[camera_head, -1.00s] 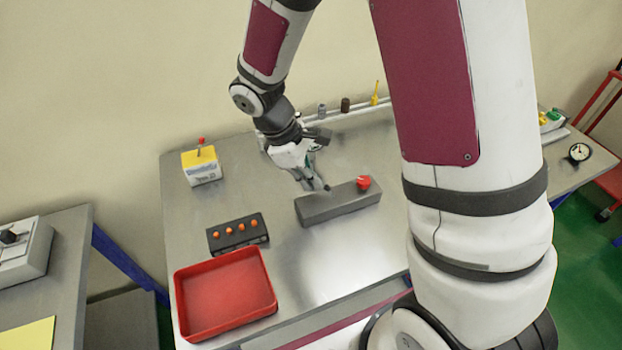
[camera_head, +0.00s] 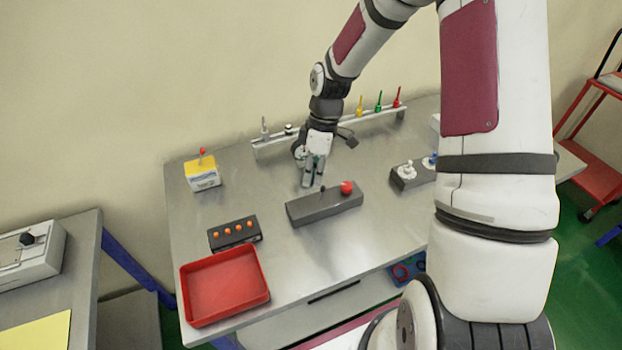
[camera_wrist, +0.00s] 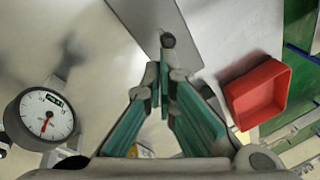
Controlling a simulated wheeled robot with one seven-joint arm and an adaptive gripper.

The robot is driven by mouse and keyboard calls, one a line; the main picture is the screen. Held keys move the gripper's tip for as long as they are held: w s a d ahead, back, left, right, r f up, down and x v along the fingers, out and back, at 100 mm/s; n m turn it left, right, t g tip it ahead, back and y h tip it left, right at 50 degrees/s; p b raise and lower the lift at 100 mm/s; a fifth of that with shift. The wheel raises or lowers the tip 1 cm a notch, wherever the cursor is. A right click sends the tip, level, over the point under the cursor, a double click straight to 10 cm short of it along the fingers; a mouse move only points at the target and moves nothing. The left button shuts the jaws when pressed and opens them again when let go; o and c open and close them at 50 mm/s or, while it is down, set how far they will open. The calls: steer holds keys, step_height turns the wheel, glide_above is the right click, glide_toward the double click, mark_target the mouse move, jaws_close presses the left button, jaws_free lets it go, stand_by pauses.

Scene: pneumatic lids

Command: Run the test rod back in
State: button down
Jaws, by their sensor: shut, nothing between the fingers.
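A long grey block (camera_head: 310,210) lies on the bench with a red knob (camera_head: 347,187) at its right end and a small dark lever (camera_head: 322,189) near its middle. I cannot tell for certain which part is the test rod. My gripper (camera_head: 311,182) points down just behind the block, left of the lever, shut and empty. In the wrist view, the fingertips (camera_wrist: 170,76) are close together, and the lever's dark round top (camera_wrist: 168,40) shows just beyond them over the block (camera_wrist: 142,17). Whether they touch it cannot be told.
A red tray (camera_head: 226,287), a dark box with orange buttons (camera_head: 235,232) and a yellow-and-white box (camera_head: 202,174) stand at left. A rail (camera_head: 378,121) with coloured pegs runs behind. A grey box with pale knobs (camera_head: 408,177) is at right. A dial gauge (camera_wrist: 45,118) shows beside my gripper.

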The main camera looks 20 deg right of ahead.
steer(key=shift+d, duration=0.15)
steer(key=shift+p+v, duration=0.4)
steer(key=shift+v, duration=0.4)
steer(key=shift+s, duration=0.1)
steer(key=shift+a+r, duration=0.15)
steer(key=shift+a, duration=0.2)
steer(key=w+b+v, duration=0.1)
steer(key=w+v, duration=0.1)
steer(key=v, duration=0.9)
